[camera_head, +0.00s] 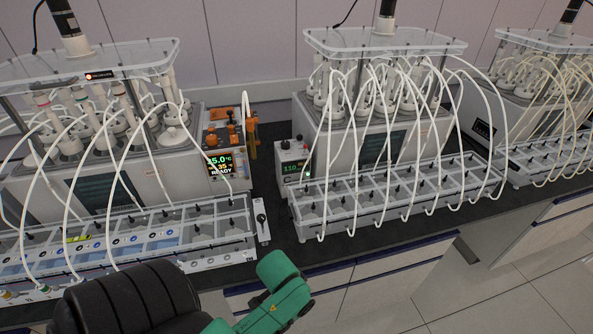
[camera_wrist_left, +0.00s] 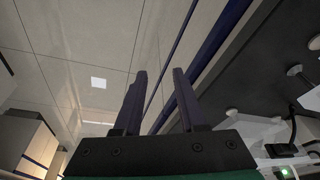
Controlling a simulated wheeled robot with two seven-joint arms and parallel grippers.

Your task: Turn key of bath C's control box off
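Bath C's control box (camera_head: 293,167) stands at the left end of the middle bath (camera_head: 375,140). It has a lit green display, a letter C below it and small controls on top. It is too small to make out the key or its position. My left gripper (camera_wrist_left: 159,82) is open and empty in the left wrist view, its two dark fingers apart with floor and cabinet edge behind them. In the head view only my black and green left arm shows at the bottom, and its fingers are not seen. My right gripper is not in view.
A left bath (camera_head: 30,190) has an orange-topped control box (camera_head: 222,150) reading READY. Another bath (camera_head: 530,100) stands at the right. White hoses arch over the clear bottle racks (camera_head: 400,205). The dark worktop (camera_head: 270,190) has a narrow bare gap between the left and middle baths.

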